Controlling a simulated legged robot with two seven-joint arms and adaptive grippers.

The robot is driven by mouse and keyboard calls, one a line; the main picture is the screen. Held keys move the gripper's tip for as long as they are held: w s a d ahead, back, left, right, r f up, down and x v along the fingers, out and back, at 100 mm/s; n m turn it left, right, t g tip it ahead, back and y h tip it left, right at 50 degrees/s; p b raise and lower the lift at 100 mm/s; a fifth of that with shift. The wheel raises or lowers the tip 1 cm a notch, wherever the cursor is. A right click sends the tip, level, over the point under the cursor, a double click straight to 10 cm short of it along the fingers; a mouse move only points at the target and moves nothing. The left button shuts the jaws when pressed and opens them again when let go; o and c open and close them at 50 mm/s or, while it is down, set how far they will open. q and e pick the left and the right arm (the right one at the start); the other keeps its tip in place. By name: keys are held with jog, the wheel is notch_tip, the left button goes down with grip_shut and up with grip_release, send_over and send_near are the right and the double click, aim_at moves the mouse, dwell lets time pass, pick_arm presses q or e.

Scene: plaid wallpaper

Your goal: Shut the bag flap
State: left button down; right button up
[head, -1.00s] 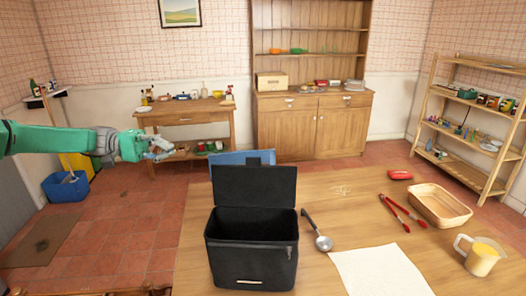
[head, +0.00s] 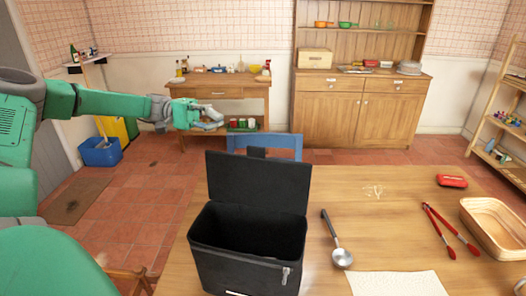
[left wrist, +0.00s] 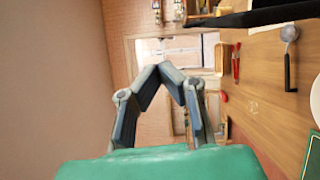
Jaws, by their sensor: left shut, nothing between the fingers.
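The black bag (head: 245,262) stands open on the near left of the wooden table. Its flap (head: 258,182) stands up at the back edge, leaning slightly back, and the dark inside shows. A zip pull hangs at its front right corner. My left gripper (head: 212,124) is shut and empty, up in the air to the left of and above the flap, apart from it. In the left wrist view its fingers (left wrist: 160,70) meet at the tips, and a dark edge, seemingly the flap (left wrist: 255,17), crosses the top right. My right gripper is not in view.
Right of the bag on the table (head: 360,215) lie a ladle (head: 339,254), a white cloth (head: 400,284), red tongs (head: 450,228), a basket (head: 492,225) and a red object (head: 452,181). A blue chair back (head: 285,143) stands behind the flap.

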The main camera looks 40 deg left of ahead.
pick_arm(q)
notch_tip(320, 180, down, 3)
jog(key=a+b, duration=0.1)
jog(key=b, duration=0.2)
send_over(256, 178)
jog(key=w+a, duration=0.2)
jog(key=a, duration=0.1)
jog(key=f, duration=0.2)
jog(key=shift+w+r, duration=0.15)
jog(key=shift+r, duration=0.05)
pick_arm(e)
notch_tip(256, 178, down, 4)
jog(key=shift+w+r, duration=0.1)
